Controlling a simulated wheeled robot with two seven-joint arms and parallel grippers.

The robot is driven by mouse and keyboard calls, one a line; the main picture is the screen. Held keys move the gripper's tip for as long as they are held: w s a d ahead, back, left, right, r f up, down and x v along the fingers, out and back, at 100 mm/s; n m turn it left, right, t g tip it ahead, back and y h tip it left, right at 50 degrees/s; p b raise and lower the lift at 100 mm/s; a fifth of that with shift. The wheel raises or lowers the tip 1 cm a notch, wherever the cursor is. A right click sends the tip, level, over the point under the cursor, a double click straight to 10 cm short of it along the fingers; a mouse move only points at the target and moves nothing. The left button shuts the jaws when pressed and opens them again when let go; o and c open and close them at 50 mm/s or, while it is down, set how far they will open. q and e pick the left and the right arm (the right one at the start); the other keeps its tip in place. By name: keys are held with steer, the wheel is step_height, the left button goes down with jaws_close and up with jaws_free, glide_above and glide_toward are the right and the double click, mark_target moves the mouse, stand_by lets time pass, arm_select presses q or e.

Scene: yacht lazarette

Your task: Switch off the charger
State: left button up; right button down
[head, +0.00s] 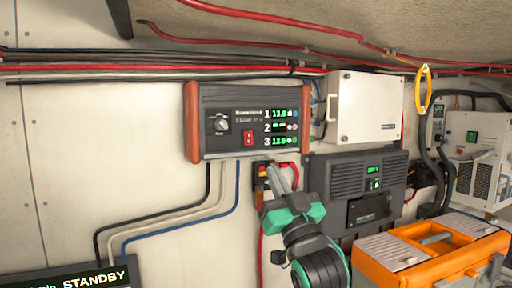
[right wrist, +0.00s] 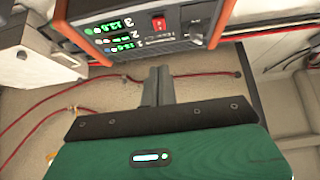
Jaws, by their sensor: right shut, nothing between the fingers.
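The charger (head: 222,145) is a dark wall unit with red-brown end cheeks. Its face carries a round knob (head: 222,125), a red rocker switch (head: 248,138) and three numbered rows of lit green readouts (head: 279,127). The charger also shows upside down at the top of the right wrist view (right wrist: 130,47), with the red switch (right wrist: 158,23) in sight. My right gripper (head: 272,170) is shut and empty, just below the charger's lower right part and apart from the switch. Its closed fingers (right wrist: 158,75) point toward the charger. My left gripper is out of view.
Black, grey and blue cables (head: 190,215) run below the charger. A white box (head: 365,108) and a dark unit with a green display (head: 350,178) are to its right. An orange toolbox (head: 430,262) stands lower right. A STANDBY sign (head: 94,280) shows lower left.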

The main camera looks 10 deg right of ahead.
mark_target(251, 141)
steer(key=w+r+p, duration=0.1)
steer(key=w+p, duration=0.1)
steer(key=w, duration=0.1)
steer(key=w+a+r+p, duration=0.1)
steer(key=w+r, duration=0.1)
steer(key=w, duration=0.1)
steer(key=w+a+r+p, duration=0.1)
steer(key=w+p, duration=0.1)
steer(key=w, duration=0.1)
steer(key=shift+w+r+p, duration=0.15)
steer(key=shift+w+p, duration=0.15)
steer(key=shift+w, duration=0.1)
steer(key=shift+w, duration=0.3)
steer(key=shift+f, duration=0.25)
